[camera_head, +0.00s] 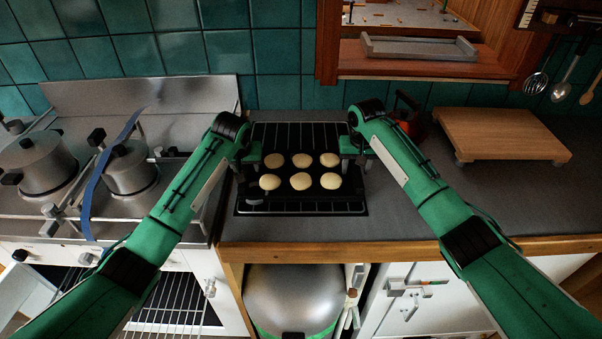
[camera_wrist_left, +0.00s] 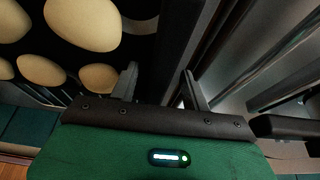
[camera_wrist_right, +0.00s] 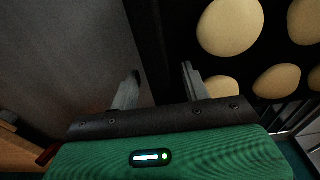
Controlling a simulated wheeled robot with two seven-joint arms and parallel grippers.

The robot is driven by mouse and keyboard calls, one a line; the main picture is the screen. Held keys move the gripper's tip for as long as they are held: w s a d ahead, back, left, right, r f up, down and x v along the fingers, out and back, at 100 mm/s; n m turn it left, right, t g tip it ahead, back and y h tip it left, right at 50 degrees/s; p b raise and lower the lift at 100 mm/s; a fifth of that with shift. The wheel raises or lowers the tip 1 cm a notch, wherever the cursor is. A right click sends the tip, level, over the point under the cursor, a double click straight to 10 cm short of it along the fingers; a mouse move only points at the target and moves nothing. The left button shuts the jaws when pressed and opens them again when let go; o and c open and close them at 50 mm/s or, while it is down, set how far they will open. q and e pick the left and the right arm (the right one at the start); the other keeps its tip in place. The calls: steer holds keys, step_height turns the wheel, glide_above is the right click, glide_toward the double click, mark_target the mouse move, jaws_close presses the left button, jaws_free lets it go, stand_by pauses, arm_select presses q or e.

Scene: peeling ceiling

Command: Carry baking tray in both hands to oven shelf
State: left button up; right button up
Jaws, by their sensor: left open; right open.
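The black baking tray (camera_head: 315,171) carries several pale round dough pieces (camera_head: 300,181) and lies on a wire rack (camera_head: 300,133) on the grey counter. My left gripper (camera_head: 249,158) is at the tray's left end. Its two fingers (camera_wrist_left: 159,76) stand apart near the tray edge in the left wrist view. My right gripper (camera_head: 354,151) is at the right end. Its fingers (camera_wrist_right: 161,72) are apart on either side of the tray's dark edge. I cannot tell whether the fingers touch the tray. The oven's wire shelf (camera_head: 165,312) shows at the lower left, partly behind my left arm.
A stove with two steel pots (camera_head: 45,163) (camera_head: 130,166) stands left. A wooden board (camera_head: 500,134) on feet and a red kettle (camera_head: 408,118) are at right. A rounded steel object (camera_head: 292,297) sits below the counter. The counter right of the tray is partly clear.

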arm_select(q)
steer(key=shift+f, duration=0.15)
arm_select(e)
steer(key=shift+f, duration=0.1)
arm_select(q)
steer(key=shift+c, duration=0.2)
arm_select(e)
steer(key=shift+c, duration=0.2)
arm_select(q)
jaws_close()
arm_select(e)
jaws_close()
arm_select(q)
steer(key=shift+w+r, duration=0.1)
steer(key=shift+r, duration=0.1)
arm_select(e)
steer(key=shift+r, duration=0.2)
